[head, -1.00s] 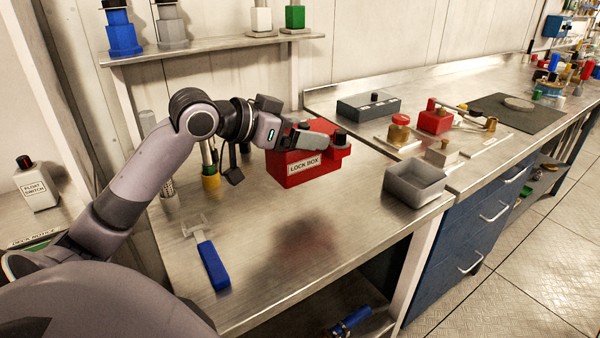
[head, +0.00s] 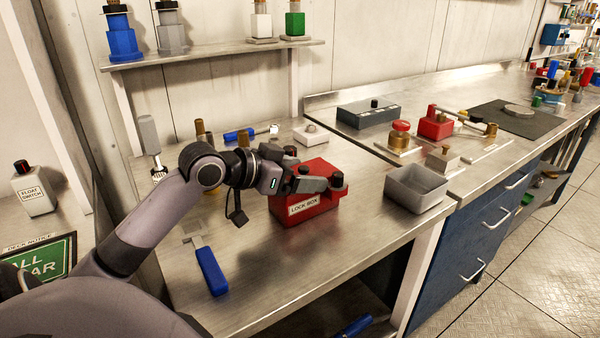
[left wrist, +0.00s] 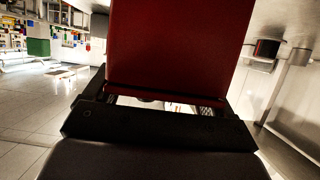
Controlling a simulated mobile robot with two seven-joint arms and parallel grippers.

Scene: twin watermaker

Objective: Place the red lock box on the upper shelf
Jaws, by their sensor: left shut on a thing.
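The red lock box (head: 306,208), with a white "LOCK BOX" label on its front, is upright at the middle of the steel bench. My left gripper (head: 312,184) is shut on its upper part, next to a dark knob on the box. I cannot tell whether the box's underside touches the bench. In the left wrist view the red box (left wrist: 175,50) fills the space in front of the dark jaws. The upper shelf (head: 215,54) is on the wall behind, above and left of the box. My right gripper is not in view.
On the upper shelf stand blue (head: 122,38), grey (head: 172,33), white (head: 261,22) and green (head: 295,20) items, with a bare stretch in the middle. A grey tray (head: 416,190) stands right of the box. A blue-handled tool (head: 211,270) lies at the front left.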

